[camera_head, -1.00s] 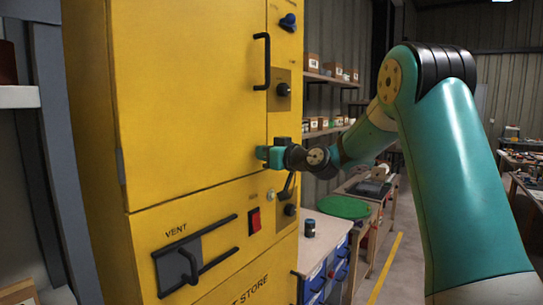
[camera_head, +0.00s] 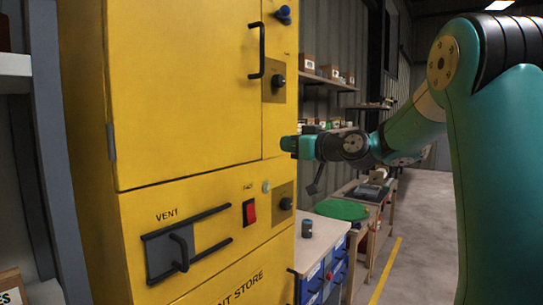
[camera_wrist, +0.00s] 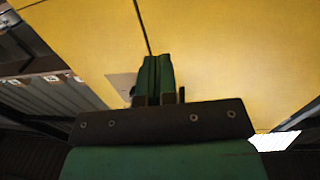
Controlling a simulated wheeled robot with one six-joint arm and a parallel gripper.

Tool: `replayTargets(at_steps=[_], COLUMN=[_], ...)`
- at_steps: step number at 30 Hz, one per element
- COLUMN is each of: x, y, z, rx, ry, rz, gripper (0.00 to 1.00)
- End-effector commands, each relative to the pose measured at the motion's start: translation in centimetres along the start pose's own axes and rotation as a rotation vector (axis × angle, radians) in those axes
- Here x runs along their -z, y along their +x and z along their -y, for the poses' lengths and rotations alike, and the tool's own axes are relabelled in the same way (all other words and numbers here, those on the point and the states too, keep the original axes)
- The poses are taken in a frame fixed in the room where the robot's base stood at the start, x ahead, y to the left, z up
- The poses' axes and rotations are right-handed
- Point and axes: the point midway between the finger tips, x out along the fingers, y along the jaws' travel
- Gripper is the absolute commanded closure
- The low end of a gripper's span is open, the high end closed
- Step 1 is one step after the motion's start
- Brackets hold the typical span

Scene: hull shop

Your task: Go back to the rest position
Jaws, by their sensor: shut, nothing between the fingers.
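My gripper (camera_head: 289,146) is in front of the yellow cabinet (camera_head: 185,95), near the right edge of its front. In the wrist view my gripper (camera_wrist: 157,62) shows its two green fingers pressed together, with nothing between them. The yellow cabinet front (camera_wrist: 220,50) fills the upper part of the wrist view behind the fingers. I cannot tell the exact gap between the fingertips and the cabinet.
The cabinet carries a black door handle (camera_head: 257,50), a vent slider (camera_head: 180,250), a red switch (camera_head: 250,212) and a dark knob (camera_head: 286,203). A bench with a small dark jar (camera_head: 306,228) and a green disc (camera_head: 341,209) stands right. Floor beyond is clear.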

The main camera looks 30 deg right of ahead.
Motion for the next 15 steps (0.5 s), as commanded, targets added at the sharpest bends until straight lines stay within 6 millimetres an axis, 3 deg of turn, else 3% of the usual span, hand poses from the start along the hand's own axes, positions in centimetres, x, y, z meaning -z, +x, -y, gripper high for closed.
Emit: replayTargets(at_steps=[6, 15], x=[-0.3, 0.0], y=[-3.5, -4.7], z=[-0.2, -0.2], rx=[0.002, 0.004], ry=[0.000, 0.001], rz=[0.001, 0.002], gripper=[1.00, 1.00])
